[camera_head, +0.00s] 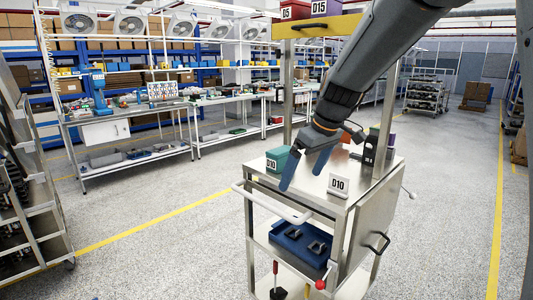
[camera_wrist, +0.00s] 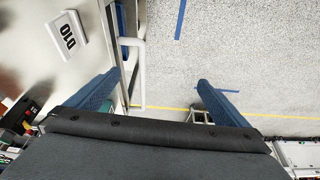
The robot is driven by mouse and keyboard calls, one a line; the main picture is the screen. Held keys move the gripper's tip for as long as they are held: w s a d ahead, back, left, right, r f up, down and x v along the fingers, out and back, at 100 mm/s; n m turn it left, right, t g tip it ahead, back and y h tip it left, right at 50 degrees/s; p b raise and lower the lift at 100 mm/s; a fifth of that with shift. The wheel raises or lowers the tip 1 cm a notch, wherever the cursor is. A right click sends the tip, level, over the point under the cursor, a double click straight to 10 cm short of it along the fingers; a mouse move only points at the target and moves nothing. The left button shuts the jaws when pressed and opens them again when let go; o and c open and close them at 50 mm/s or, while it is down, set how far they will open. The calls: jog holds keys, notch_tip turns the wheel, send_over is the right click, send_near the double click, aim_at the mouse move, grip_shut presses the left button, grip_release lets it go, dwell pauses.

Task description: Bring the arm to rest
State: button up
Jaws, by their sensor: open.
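My gripper (camera_head: 302,178) hangs from my arm, which reaches in from the upper right of the head view. Its two blue fingers point down over the top of a metal cart (camera_head: 361,221), near the cart's front edge. In the wrist view my gripper (camera_wrist: 159,78) has its fingers wide apart with nothing between them. Floor and the cart's white handle rail (camera_wrist: 139,70) show beyond the fingers. A white D10 sign (camera_head: 338,186) stands on the cart top to the right of the fingers; the D10 sign also shows in the wrist view (camera_wrist: 68,36).
A green box (camera_head: 277,160) with a D10 label sits left of the fingers, partly hidden. A dark device (camera_head: 370,150) stands by the right post. A yellow beam (camera_head: 318,27) crosses overhead. A blue tray (camera_head: 300,243) lies on the lower shelf. Floor left of the cart is clear.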

jog(key=s+d+f+m+h, duration=0.1)
jog(key=s+d+f+m, duration=0.1)
jog(key=s+f, duration=0.3)
jog(key=s+d+f+m+g+h, duration=0.1)
jog(key=s+d+f+m, duration=0.2)
jog(key=s, duration=0.8)
jog(key=s+d+f+m+g+h, duration=0.1)
jog(key=s+d+f+m, duration=0.2)
jog(key=s+f, duration=0.4)
jog(key=shift+s+d+f, duration=0.4)
jog(key=shift+s+d, duration=0.4)
jog(key=shift+s, duration=0.1)
